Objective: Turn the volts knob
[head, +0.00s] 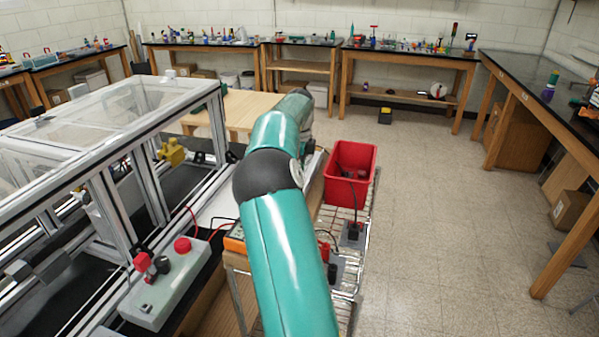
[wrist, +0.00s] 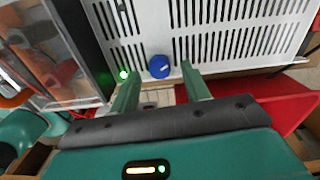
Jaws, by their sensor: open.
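A round blue knob (wrist: 159,67) shows in the wrist view on a white slotted housing (wrist: 225,35). No label is readable, so I cannot tell for sure that it is the volts knob. My gripper (wrist: 160,73) is open, its two green fingers pointing at the housing, one to each side of the knob in the picture. Whether the fingers reach level with the knob or touch it, I cannot tell. A green light (wrist: 124,74) glows by the left fingertip. In the head view my teal arm hides the gripper and the knob.
A red bin (head: 351,168) stands on a wire rack right of my arm; its red side shows close in the wrist view (wrist: 288,106). A grey control box (head: 165,287) with red buttons and the extrusion frame (head: 140,150) are on the left. Open floor (head: 440,220) lies right.

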